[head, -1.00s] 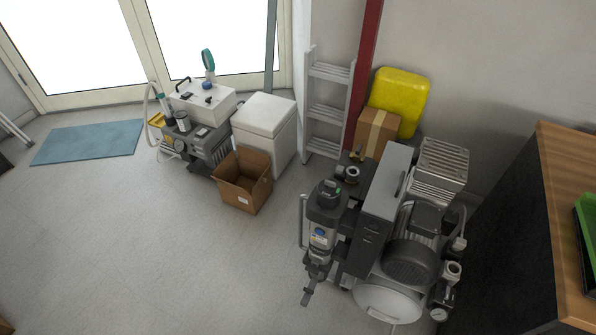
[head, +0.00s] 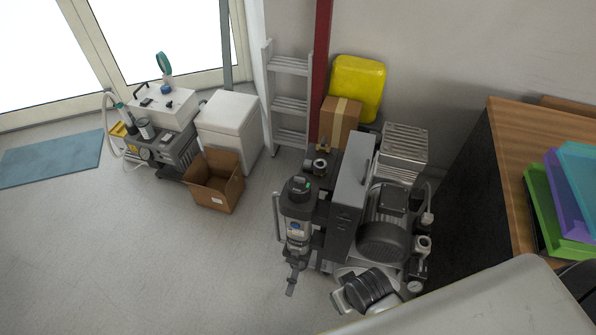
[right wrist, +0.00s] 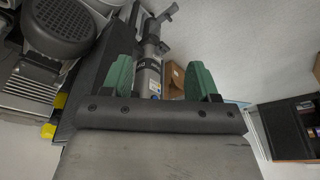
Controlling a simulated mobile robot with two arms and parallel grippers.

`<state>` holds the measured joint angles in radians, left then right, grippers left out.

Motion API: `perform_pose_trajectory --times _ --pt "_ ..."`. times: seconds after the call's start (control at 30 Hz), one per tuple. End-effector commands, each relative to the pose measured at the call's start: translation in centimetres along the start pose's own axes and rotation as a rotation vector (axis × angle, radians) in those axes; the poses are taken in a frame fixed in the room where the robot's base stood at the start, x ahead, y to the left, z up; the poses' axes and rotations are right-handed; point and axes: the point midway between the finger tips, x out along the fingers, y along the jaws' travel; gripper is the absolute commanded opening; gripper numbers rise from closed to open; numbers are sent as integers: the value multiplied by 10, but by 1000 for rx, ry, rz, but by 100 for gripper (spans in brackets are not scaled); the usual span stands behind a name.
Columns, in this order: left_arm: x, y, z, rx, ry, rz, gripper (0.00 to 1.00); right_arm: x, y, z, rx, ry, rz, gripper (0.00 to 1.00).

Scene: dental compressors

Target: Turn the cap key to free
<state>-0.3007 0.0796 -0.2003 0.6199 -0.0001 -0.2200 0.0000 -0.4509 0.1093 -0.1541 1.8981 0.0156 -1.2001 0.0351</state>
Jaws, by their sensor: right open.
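A large grey compressor (head: 345,205) stands at centre right in the head view. On its front left is an upright cylinder unit (head: 296,228) with a black cap (head: 299,187) that has a small green mark on it. I cannot make out a separate key. In the right wrist view my right gripper (right wrist: 161,82) is open, with green fingertips apart and nothing held. The cylinder unit (right wrist: 149,78) shows beyond and between the fingers, not touching them as far as I can see. My left gripper is not in view.
A cardboard box (head: 215,183) sits on the floor left of the compressor, by a white cabinet (head: 228,130) and a smaller machine (head: 155,130). A wooden-topped counter (head: 515,150) with coloured trays (head: 560,205) stands right. Floor at front left is clear.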

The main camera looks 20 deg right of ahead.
Motion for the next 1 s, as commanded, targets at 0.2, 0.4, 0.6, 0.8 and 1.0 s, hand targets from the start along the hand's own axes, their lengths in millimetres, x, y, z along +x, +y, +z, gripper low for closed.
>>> perform_pose_trajectory --times 0.2,0.4,0.6,0.8,1.0 --pt "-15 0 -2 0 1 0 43 -71 -4 -51 61 20 -22 60" --pt "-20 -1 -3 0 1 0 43 -89 -10 -95 145 -9 -49 60" --pt "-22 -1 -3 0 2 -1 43 -89 -14 -143 232 -50 -62 60" --pt "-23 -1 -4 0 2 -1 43 -87 -11 -216 368 -115 -44 60" --pt "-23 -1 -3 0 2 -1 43 -101 6 -302 572 -188 22 60"
